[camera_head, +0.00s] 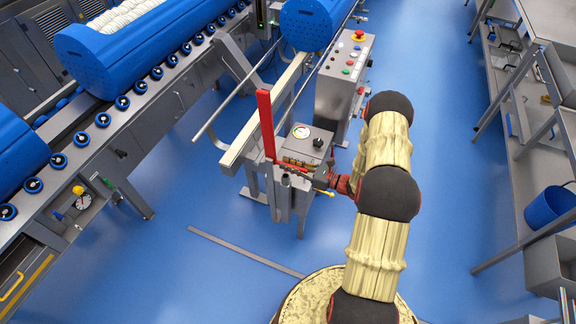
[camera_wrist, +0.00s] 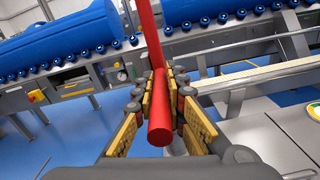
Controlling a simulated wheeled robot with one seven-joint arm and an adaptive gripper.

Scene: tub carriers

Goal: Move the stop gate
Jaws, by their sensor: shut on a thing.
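The stop gate is a red bar (camera_head: 265,125) standing upright at the near end of a rail section in the head view. In the wrist view its red upright (camera_wrist: 149,35) rises at the top, and a round red handle (camera_wrist: 160,122) points toward the camera. My gripper (camera_head: 296,162) is at the foot of the red bar in the head view. In the wrist view the padded fingers of my gripper (camera_wrist: 161,88) are shut on the red handle, one on each side. The handle's far end is partly hidden between the fingers.
A roller conveyor (camera_head: 140,105) with blue tubs (camera_head: 120,45) runs along the left. A blue tub (camera_head: 310,22) sits beyond the rails (camera_head: 247,135). A control box (camera_head: 345,70) and a gauge box (camera_head: 305,142) stand near my arm. Shelving (camera_head: 520,130) is at right; floor between is open.

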